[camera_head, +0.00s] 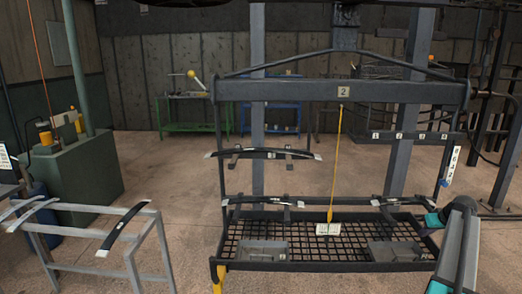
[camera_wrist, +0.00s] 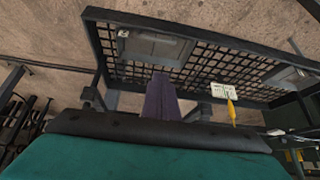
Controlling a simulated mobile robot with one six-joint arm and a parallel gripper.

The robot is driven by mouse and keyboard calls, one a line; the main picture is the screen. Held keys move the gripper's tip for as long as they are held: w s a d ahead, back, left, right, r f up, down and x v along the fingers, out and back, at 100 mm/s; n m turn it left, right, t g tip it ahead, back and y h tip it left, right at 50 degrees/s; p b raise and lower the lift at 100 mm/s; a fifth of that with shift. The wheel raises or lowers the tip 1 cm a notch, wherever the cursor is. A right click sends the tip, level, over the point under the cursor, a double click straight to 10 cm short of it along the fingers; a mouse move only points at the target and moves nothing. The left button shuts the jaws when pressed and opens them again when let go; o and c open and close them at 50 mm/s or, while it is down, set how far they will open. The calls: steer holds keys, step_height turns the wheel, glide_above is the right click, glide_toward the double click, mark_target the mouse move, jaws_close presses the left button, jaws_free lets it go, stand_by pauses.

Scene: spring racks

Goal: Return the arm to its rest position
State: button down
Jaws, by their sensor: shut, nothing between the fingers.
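My arm (camera_head: 458,245), with a grey link and teal joint covers, is folded low at the right edge in the head view, beside the right end of the rack. My gripper (camera_wrist: 160,77) shows in the wrist view as a narrow purple-grey bar rising from a black-edged teal body. It is shut and empty. In the head view I cannot make out its fingers. The rack (camera_head: 340,92), marked 2, stands ahead with a mesh shelf (camera_head: 310,232). In the wrist view the mesh shelf (camera_wrist: 205,65) lies behind the fingers; I cannot see contact.
A yellow cord (camera_head: 336,165) hangs to a white card (camera_head: 328,229) over the mesh. Dark curved springs (camera_head: 263,154) rest on the rack's supports. A grey stand (camera_head: 100,268) with a strip on it is at left. Floor between stand and rack is clear.

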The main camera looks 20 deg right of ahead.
steer(key=w+a+f+n+y, duration=0.2)
steer(key=w+a+f, duration=0.65)
steer(key=a, duration=0.25)
steer(key=a+f+n+g+y, duration=0.1)
steer(key=a+f+g, duration=0.1)
steer(key=a+f, duration=0.8)
steer(key=a+f+n+g+y, duration=0.1)
steer(key=a+f, duration=0.4)
steer(key=a, duration=0.8)
steer(key=a+f+n+g+y, duration=0.1)
steer(key=a+f+g, duration=0.1)
steer(key=a+f, duration=0.8)
steer(key=s+a+f+g, duration=0.1)
steer(key=s+a+f, duration=0.3)
steer(key=s+a, duration=0.35)
steer(key=s+a+f+n+g, duration=0.1)
steer(key=s+a+f+g, duration=0.15)
steer(key=s+a, duration=0.45)
steer(key=s+a+f+g, duration=0.1)
steer(key=s+a+f, duration=0.3)
steer(key=s+a, duration=0.3)
steer(key=s+a+m+g+h, duration=0.3)
steer(key=s, duration=1.7)
steer(key=shift+f, duration=0.15)
